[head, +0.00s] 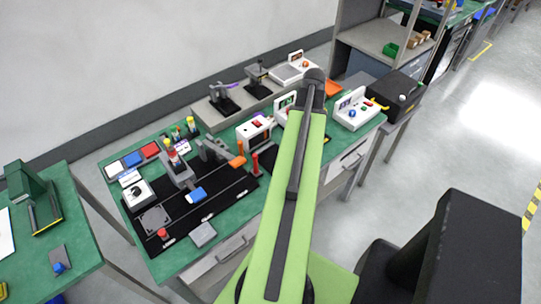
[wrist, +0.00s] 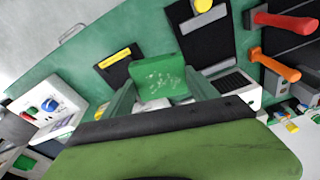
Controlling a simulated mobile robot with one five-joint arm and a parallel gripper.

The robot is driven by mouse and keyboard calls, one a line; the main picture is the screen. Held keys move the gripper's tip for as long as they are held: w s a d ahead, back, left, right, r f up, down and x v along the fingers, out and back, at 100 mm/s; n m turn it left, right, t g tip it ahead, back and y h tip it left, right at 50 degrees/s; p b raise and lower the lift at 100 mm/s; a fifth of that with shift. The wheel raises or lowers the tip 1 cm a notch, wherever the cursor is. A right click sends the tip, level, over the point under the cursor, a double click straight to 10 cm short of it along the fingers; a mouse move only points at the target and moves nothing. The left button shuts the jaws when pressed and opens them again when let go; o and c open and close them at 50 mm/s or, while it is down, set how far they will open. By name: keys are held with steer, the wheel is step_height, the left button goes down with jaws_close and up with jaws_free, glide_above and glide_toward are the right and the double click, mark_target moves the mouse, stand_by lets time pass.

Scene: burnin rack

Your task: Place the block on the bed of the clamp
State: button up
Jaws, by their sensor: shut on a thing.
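In the wrist view my gripper (wrist: 163,92) is shut on a green block (wrist: 157,72), with a finger on each side and pale speckles on the block's face. The block is held above the green bench; its height is hard to tell. In the head view my arm hides the gripper and the block. A grey toggle clamp (head: 214,150) with an orange handle stands on the black mat, left of my arm; its orange handle also shows at the right of the wrist view (wrist: 276,66). I cannot make out its bed clearly.
A red handle (head: 255,164) stands beside the orange one. A blue block-like part (head: 196,194) and a grey slab (head: 203,235) lie nearby. White boxes with buttons (head: 355,109) line the right end of the bench (head: 175,262). A wall is behind.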

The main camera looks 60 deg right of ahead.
steer(key=s+a+r+n+p, duration=0.1)
steer(key=s+a+r+n, duration=0.2)
steer(key=a, duration=0.4)
steer(key=b, duration=0.7)
glide_above(272, 156)
steer(key=s, duration=0.1)
step_height(272, 156, down, 8)
steer(key=shift+d+f, duration=0.1)
steer(key=shift+f, duration=0.15)
steer(key=shift+w, duration=0.4)
step_height(272, 156, down, 4)
steer(key=b, duration=0.4)
steer(key=shift+f, duration=0.2)
steer(key=shift+r, duration=0.2)
steer(key=shift+f, duration=0.1)
steer(key=o, duration=1.4)
